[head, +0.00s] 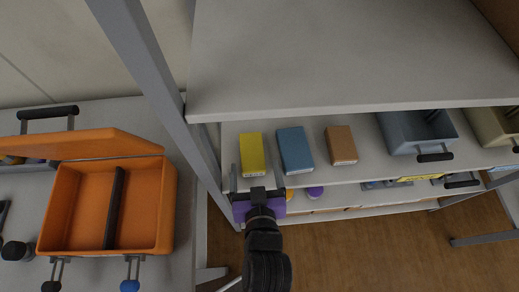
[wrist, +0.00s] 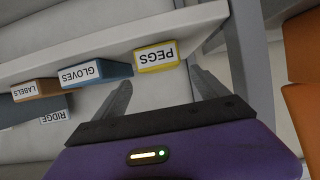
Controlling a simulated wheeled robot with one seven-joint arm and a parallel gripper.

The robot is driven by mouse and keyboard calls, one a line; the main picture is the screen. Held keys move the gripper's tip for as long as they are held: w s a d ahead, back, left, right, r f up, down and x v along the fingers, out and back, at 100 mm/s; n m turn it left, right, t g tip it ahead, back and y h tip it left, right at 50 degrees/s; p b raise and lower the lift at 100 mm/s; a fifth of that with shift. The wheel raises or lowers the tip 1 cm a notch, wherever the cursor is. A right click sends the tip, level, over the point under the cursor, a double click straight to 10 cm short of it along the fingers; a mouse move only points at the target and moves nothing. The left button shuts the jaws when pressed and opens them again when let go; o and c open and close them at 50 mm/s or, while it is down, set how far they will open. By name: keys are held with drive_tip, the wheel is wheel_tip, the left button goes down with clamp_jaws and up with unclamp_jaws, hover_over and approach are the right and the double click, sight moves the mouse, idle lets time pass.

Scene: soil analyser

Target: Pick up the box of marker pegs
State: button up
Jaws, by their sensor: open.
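The box of marker pegs is the yellow box (head: 252,154) on the shelf, leftmost of three small boxes in the head view. In the wrist view its yellow end with the label "PEGS" (wrist: 157,56) faces me. My gripper (head: 258,175) is open at the shelf's front edge, in line with the yellow box. In the wrist view my two fingers (wrist: 163,82) are spread, with the pegs box beyond and between their tips. Nothing is held between them. I cannot tell the exact gap between fingertips and box.
A blue "GLOVES" box (head: 295,150) and a brown "LABELS" box (head: 341,145) stand right of the yellow box. A grey bin (head: 418,132) is further right. A grey shelf post (head: 172,95) is close on the left. An open orange case (head: 150,205) lies left. Another shelf board (head: 350,60) is above.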

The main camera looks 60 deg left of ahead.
sight(252, 151)
drive_tip(key=shift+a+f, duration=0.1)
drive_tip(key=shift+a, duration=0.3)
drive_tip(key=p+x, duration=0.1)
drive_tip(key=x, duration=0.6)
drive_tip(key=shift+w+a, duration=0.1)
drive_tip(key=shift+a, duration=0.05)
